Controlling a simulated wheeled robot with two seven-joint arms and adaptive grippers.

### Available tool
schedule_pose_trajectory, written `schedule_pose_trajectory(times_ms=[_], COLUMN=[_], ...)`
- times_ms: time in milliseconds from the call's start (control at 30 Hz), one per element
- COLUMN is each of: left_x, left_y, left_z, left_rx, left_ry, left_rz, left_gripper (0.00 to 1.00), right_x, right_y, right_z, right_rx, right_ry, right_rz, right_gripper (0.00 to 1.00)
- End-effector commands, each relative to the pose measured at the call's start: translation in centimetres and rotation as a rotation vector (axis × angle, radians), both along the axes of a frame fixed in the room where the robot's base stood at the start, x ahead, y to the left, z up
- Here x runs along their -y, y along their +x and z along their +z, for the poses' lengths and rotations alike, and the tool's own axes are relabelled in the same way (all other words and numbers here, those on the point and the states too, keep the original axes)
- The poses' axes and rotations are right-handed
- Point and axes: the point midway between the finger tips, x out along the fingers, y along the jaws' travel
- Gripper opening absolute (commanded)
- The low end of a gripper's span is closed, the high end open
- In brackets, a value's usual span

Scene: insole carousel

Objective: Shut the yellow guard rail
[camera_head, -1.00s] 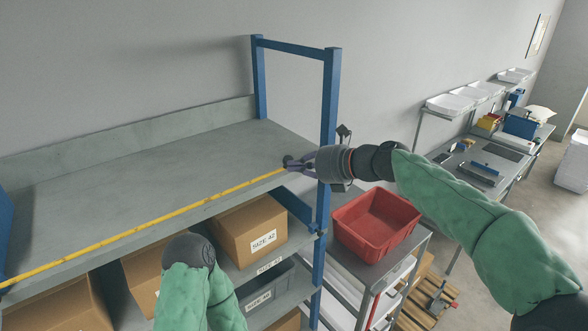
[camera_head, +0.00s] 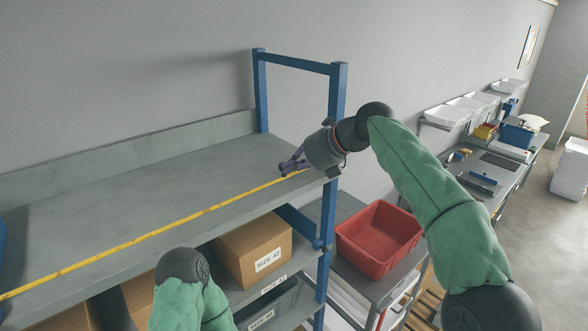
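The yellow guard rail (camera_head: 165,229) is a long thin bar along the front edge of the grey top shelf (camera_head: 150,190), running from the left picture edge to near the right blue post. My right gripper (camera_head: 287,168) is at the rail's right end, with its dark fingers pointing left and down onto or just above the bar. I cannot tell whether the fingers touch the rail or how far apart they are. Of my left arm only a rounded green and dark link shows at the bottom; its gripper is out of view.
A blue post frame (camera_head: 336,110) stands at the shelf's right end, close to my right gripper. Below are a cardboard box (camera_head: 252,250) and a grey bin (camera_head: 268,303). A red bin (camera_head: 378,238) sits on a cart to the right. The top shelf is bare.

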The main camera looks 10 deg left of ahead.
Motion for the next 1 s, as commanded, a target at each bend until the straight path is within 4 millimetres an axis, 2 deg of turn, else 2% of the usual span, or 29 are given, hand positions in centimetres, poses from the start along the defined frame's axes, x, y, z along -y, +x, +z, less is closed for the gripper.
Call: schedule_pose_trajectory(times_ms=[633,1000], left_x=[0.00,0.00], left_y=[0.00,0.01], left_z=[0.01,0.00], left_rx=[0.000,0.000], left_ry=[0.000,0.000], left_rz=[0.000,0.000], left_gripper=[0.50,0.50], right_x=[-0.89,-1.00], right_y=[0.64,0.60], right_z=[0.43,0.03], right_rx=[-0.053,-0.062], right_ry=[-0.070,-0.077], right_rz=[-0.001,0.002], right_gripper=[0.00,0.00])
